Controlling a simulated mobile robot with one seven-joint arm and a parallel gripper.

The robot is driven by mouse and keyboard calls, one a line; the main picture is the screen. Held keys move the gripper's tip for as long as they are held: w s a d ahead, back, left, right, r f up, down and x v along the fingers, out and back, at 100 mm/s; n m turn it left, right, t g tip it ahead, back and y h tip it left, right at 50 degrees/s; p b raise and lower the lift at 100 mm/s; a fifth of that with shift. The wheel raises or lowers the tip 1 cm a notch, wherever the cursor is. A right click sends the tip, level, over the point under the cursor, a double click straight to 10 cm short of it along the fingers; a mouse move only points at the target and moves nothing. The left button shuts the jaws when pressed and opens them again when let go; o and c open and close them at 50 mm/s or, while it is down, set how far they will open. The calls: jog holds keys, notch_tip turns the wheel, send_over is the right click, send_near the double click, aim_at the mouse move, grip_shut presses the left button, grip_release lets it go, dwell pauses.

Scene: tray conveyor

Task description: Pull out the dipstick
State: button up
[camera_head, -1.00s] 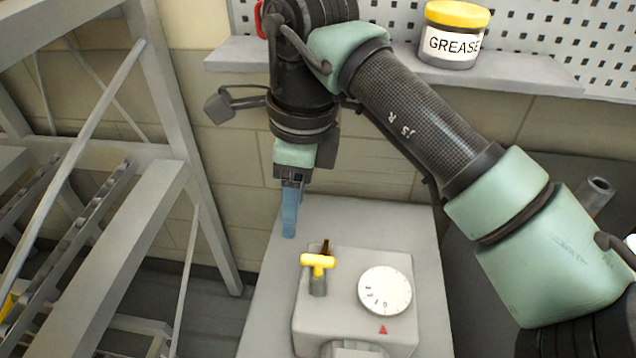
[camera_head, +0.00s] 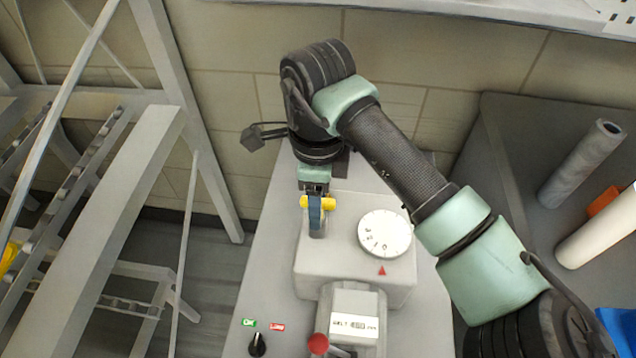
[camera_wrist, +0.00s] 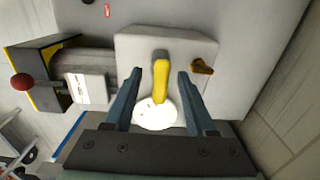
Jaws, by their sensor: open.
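The dipstick's yellow T-handle (camera_head: 328,203) stands on top of the grey gearbox housing, at its back left corner. In the wrist view the yellow handle (camera_wrist: 161,80) lies between my two blue fingers, with a gap on each side. My gripper (camera_head: 315,212) is open and points down over the handle, hiding its middle in the head view. It also shows in the wrist view (camera_wrist: 160,80). The dipstick's shaft is hidden inside the housing.
A white dial (camera_head: 385,234) sits on the housing (camera_head: 350,268) right of the handle. A small brown part (camera_wrist: 202,67) is beside the fingers. A red knob (camera_head: 318,344) and black switch (camera_head: 257,345) are in front. A grey frame (camera_head: 165,80) stands left.

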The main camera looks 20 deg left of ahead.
jog(key=shift+f, duration=0.25)
grip_shut()
jog(key=shift+r, duration=0.25)
jog(key=shift+r+p, duration=1.8)
jog(key=shift+r, duration=0.8)
jog(key=shift+r, duration=0.1)
jog(key=shift+r+p, duration=1.15)
jog(key=shift+r, duration=0.8)
